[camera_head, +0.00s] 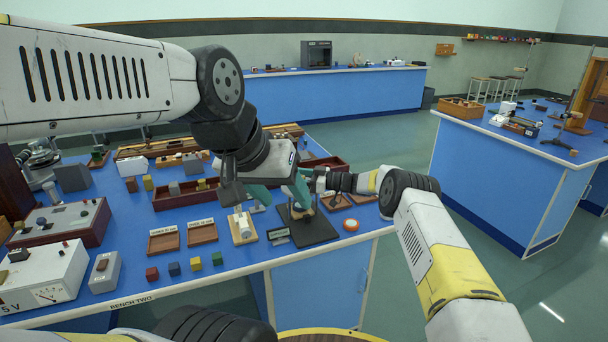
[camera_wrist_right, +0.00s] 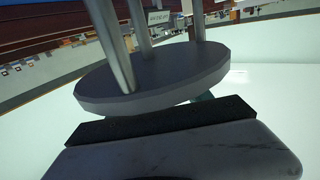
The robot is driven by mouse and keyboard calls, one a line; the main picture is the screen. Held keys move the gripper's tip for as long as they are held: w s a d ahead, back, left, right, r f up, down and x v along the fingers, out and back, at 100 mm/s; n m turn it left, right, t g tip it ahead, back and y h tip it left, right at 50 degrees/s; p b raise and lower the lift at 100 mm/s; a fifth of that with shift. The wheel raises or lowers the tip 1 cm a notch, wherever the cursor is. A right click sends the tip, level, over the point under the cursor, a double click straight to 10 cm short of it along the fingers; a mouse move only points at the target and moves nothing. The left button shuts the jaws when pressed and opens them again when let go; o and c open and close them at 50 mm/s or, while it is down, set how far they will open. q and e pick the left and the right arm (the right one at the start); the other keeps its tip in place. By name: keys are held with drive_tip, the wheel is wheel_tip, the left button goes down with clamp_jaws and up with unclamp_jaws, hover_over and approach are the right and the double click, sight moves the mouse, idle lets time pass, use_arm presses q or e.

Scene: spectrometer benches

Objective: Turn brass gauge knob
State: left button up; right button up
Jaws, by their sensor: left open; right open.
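I cannot make out a brass gauge knob in either view. In the right wrist view, a grey disc (camera_wrist_right: 155,80) with several metal posts fills the middle, close beyond a dark gripper pad.
The blue near bench (camera_head: 210,281) carries wooden trays (camera_head: 163,242), small coloured blocks (camera_head: 174,269), a white meter (camera_head: 48,285) and a wooden stand with a white part (camera_head: 242,228). A round red-rimmed item (camera_head: 351,225) lies right of the black base. Another bench (camera_head: 510,170) stands right.

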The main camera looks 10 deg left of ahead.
drive_tip(key=shift+d, duration=0.1)
drive_tip(key=d, duration=0.7)
drive_tip(key=shift+s+d, duration=0.1)
drive_tip(key=shift+d, duration=0.2)
